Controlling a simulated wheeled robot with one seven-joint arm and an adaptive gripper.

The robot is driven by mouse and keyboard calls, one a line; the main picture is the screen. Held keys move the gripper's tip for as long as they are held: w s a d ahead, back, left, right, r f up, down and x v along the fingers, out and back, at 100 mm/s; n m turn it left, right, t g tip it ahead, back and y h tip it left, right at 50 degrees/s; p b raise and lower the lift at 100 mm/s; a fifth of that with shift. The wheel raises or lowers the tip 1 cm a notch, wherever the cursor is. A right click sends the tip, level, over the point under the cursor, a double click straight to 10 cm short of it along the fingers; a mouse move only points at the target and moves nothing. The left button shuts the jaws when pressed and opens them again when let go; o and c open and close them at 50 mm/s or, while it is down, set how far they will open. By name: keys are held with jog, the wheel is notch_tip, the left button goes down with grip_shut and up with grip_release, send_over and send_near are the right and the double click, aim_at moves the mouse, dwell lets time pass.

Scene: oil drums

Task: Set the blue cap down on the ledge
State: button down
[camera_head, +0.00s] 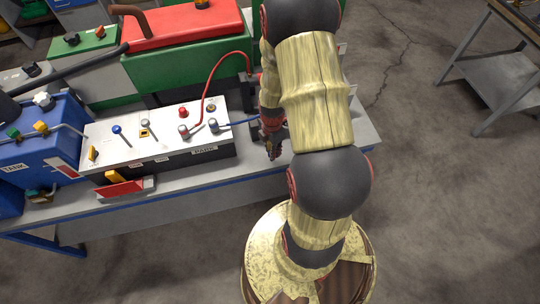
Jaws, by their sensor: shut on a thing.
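My gripper (272,150) points down at the right end of the white box, above the grey bench top. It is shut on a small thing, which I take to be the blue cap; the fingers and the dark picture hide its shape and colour. I cannot tell whether this is the task's ledge.
The white box (150,140) carries levers and hose fittings. A red hose (207,85) arches over it and a blue hose runs right toward my arm. Bare bench (220,172) lies in front of the box.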

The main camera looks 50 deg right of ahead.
jog(key=shift+w+f, duration=0.35)
jog(key=shift+f, duration=0.1)
jog(key=shift+w+f+b, duration=0.2)
jog(key=shift+f+b, duration=0.45)
jog(key=shift+f, duration=1.05)
jog(key=shift+f, duration=0.15)
jog(key=c, duration=1.6)
grip_release()
jog(key=shift+o, duration=0.2)
